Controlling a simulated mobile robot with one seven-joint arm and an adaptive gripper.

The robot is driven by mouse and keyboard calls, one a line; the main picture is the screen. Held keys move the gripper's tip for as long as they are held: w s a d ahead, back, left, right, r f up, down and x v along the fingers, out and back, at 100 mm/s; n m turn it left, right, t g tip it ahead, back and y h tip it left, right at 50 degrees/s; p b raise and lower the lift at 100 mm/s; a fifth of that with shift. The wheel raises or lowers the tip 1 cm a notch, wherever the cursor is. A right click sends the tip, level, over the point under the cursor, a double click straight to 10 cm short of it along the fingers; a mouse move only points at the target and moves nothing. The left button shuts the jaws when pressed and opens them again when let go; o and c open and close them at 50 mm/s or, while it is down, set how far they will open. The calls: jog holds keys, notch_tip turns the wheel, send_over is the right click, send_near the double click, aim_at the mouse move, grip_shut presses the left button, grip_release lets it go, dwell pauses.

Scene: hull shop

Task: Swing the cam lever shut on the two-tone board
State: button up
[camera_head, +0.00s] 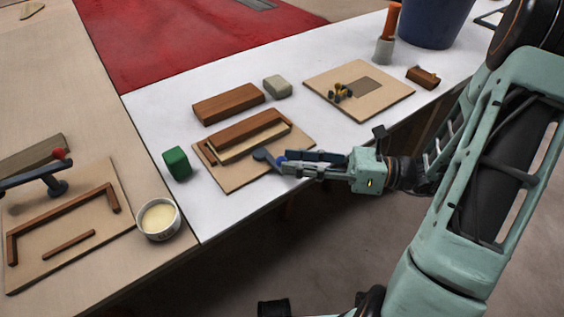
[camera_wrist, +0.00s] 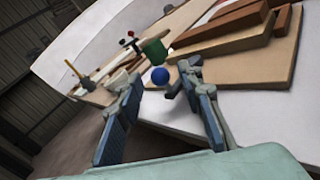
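A tan base board (camera_head: 232,182) lies near the table's front edge, bearing a block with a dark brown strip and a paler strip (camera_head: 250,142); this looks like the two-tone board. A dark blue-grey lever part (camera_head: 263,156) shows at its front edge, partly hidden by my gripper. My gripper (camera_head: 287,163) reaches in from the right, low by this edge. In the wrist view, a blue ball knob (camera_wrist: 160,75) shows between the fingertips of my gripper (camera_wrist: 161,71). The fingers are apart; contact with the knob cannot be told.
A green block (camera_head: 177,163) and a white tub (camera_head: 158,218) stand to the left. Another board with a red-knobbed lever (camera_head: 58,154) lies far left. A brown block (camera_head: 228,103), a grey block (camera_head: 278,87) and a board with brass parts (camera_head: 385,101) lie behind.

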aim_at(282, 158)
jog(key=shift+w+a, duration=0.15)
jog(key=shift+a, duration=0.65)
jog(key=shift+w+a, duration=0.1)
jog(key=shift+a, duration=0.7)
grip_shut()
